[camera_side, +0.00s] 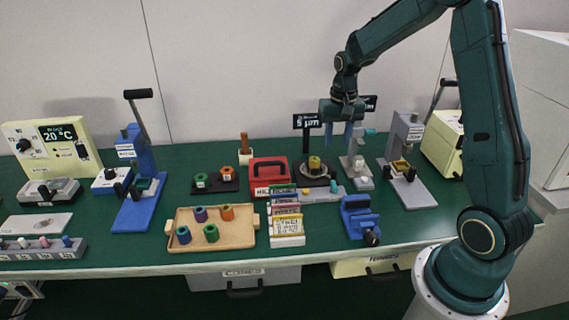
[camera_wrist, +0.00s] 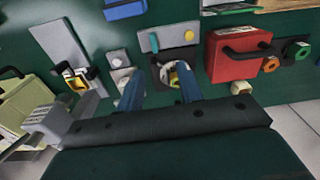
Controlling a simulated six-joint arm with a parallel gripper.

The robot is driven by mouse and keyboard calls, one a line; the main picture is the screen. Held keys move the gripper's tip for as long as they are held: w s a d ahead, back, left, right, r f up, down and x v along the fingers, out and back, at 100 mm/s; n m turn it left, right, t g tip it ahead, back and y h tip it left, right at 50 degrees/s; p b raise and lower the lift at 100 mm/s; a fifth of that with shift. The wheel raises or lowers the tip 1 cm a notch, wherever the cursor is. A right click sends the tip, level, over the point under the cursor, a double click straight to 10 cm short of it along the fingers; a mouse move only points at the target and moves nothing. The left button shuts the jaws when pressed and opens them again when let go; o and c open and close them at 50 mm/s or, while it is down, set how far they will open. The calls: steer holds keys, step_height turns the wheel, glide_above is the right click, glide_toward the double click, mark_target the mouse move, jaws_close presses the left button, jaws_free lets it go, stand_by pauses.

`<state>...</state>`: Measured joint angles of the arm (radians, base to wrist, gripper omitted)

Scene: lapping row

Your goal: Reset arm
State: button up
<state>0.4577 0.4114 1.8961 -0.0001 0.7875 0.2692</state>
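My gripper (camera_side: 339,137) hangs from my dark green arm above the back of the bench, near the 5 µm sign (camera_side: 307,121). Its two blue fingers point down, and the wrist view shows them (camera_wrist: 160,88) apart with nothing held between them. Below and beyond the fingers is a dark round lapping station (camera_side: 314,171) with a yellow and green piece (camera_side: 314,162) on it. In the wrist view this piece (camera_wrist: 174,78) shows partly beside the right finger. The gripper is clear of it.
A wooden tray (camera_side: 250,238) holds several coloured cylinders. A red box (camera_side: 269,170), a stack of labelled boxes (camera_side: 287,225), a blue vise (camera_side: 357,218), a grey press (camera_side: 405,150) and a blue press (camera_side: 140,175) stand around. The green bench is clear between the tray and the left-hand press.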

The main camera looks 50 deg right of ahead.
steer(key=s+a+r+n+t, duration=0.1)
steer(key=s+a+r+n, duration=0.1)
steer(key=s+a+r, duration=0.3)
steer(key=s+a+r+n+t, duration=0.1)
steer(key=s+a+r+n, duration=0.1)
steer(key=a+r, duration=0.45)
steer(key=s+a+r+n+t, duration=0.1)
steer(key=s+a+n, duration=0.1)
steer(key=s+a, duration=0.2)
steer(key=s+a+r+n+t, duration=0.2)
steer(key=s+a, duration=0.1)
steer(key=s, duration=0.7)
steer(key=shift+a+r, duration=0.2)
steer(key=shift+a, duration=0.15)
steer(key=shift+c, duration=0.3)
